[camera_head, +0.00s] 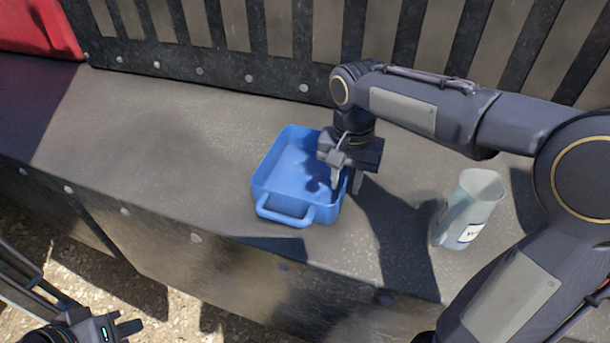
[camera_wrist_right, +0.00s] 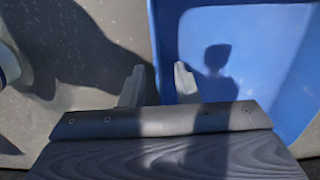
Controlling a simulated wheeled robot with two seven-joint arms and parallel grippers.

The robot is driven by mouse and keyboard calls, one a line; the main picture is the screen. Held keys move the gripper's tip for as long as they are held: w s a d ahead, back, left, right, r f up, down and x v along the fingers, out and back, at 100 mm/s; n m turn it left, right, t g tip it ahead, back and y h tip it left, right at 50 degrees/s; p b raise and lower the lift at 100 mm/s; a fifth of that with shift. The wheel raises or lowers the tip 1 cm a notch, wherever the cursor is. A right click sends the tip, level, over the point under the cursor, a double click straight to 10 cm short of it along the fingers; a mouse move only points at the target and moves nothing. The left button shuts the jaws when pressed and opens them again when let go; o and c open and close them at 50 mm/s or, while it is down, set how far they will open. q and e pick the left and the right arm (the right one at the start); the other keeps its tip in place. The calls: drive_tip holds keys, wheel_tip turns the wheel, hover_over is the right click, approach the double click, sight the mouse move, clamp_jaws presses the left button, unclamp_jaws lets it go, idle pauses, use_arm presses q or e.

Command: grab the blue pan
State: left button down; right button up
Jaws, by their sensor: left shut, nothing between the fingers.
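The blue pan (camera_head: 285,185) is a rectangular tray with a looped handle at its near side, resting upright on the dark ledge. It also shows in the right wrist view (camera_wrist_right: 265,60). My right gripper (camera_head: 346,183) points down at the pan's right wall, open. In the right wrist view its two fingers (camera_wrist_right: 160,85) are apart, one over the pan's inside and one outside, with the wall's edge between them. I cannot tell whether either finger touches the wall. My left gripper (camera_head: 124,325) is shut and empty at the bottom left, away from the pan.
A translucent jug (camera_head: 468,208) with a label stands right of the pan, close to my right arm. A slatted metal wall (camera_head: 300,45) rises behind the ledge (camera_head: 150,140). A red object (camera_head: 35,28) is at the back left. The ledge left of the pan is clear.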

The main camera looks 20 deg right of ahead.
drive_tip(key=shift+f, duration=0.35)
drive_tip(key=shift+c, duration=0.5)
clamp_jaws()
drive_tip(key=shift+r, duration=0.15)
